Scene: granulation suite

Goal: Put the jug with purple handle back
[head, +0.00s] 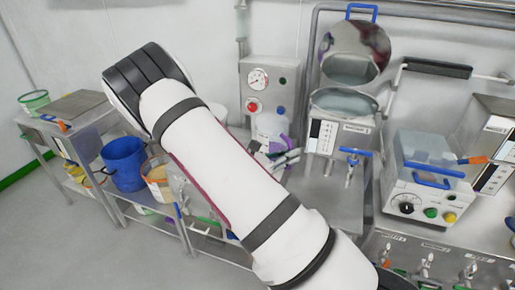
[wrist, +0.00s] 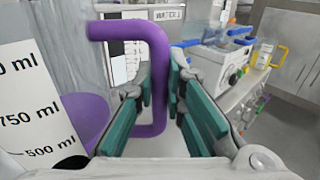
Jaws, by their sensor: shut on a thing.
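The jug with the purple handle (wrist: 97,25) is in my gripper (wrist: 168,95). In the wrist view its clear wall with black ml marks fills the left side, and the teal finger pads are shut on the upright part of the handle, one on each side. In the head view the jug (head: 270,122) shows as a small translucent body with a bit of purple at its right, in front of the wall panel with the gauge. Whether the jug touches the surface below I cannot tell.
A steel machine with an open round lid (head: 352,52) stands right of the jug. A control box with coloured knobs (head: 428,190) stands farther right. At left, steel tables hold a blue bucket (head: 124,165) and a white tub (head: 160,180). Bare floor (head: 40,225) shows at lower left.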

